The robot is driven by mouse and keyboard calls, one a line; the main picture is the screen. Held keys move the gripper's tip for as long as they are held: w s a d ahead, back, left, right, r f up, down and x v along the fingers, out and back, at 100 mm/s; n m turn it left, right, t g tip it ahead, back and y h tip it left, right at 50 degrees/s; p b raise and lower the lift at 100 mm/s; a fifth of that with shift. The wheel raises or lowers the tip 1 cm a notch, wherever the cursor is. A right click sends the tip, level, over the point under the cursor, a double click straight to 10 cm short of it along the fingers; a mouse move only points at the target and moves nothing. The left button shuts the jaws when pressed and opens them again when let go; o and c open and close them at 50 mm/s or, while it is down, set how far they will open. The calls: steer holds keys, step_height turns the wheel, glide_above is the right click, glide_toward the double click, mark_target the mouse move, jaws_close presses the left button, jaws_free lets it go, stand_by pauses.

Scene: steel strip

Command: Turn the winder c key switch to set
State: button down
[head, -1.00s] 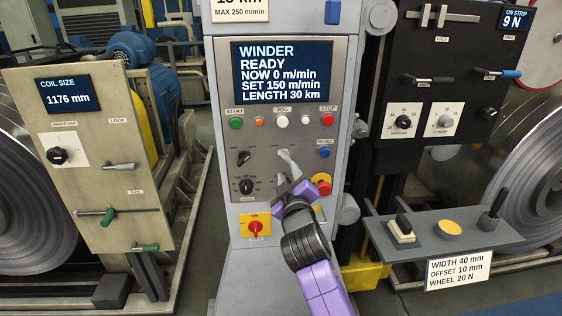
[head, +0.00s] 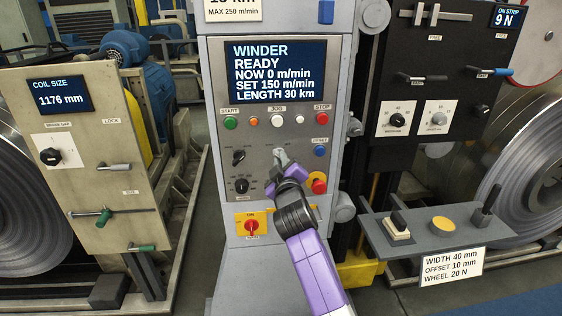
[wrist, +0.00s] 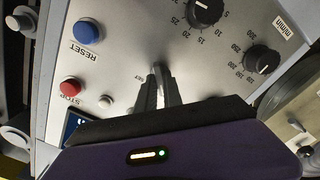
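The winder panel (head: 214,185) stands in the middle of the head view, with a lit screen reading WINDER READY. My gripper (head: 280,157) is at the panel below the JOG button, left of the blue RESET button. In the wrist view my two dark fingers (wrist: 158,82) are close together, their tips at a small pale metal part on the panel beside a small label that seems to read SET. This part is probably the key switch (wrist: 157,68). The fingers hide most of it, so its angle and whether they grip it cannot be told.
Two black knobs (wrist: 205,10) and (wrist: 262,60) are to the right in the wrist view. The blue RESET button (wrist: 88,31) and red STOP button (wrist: 71,91) are left. A red and yellow emergency stop (head: 318,184) is close to my gripper's right.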

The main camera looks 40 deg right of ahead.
steer(key=shift+f+m+b, duration=0.1)
steer(key=shift+m+b, duration=0.2)
steer(key=shift+b, duration=0.1)
steer(key=m+b, duration=1.2)
steer(key=m, duration=0.5)
stand_by(0.3)
steer(key=shift+m, duration=0.3)
steer(key=c, duration=1.5)
jaws_free()
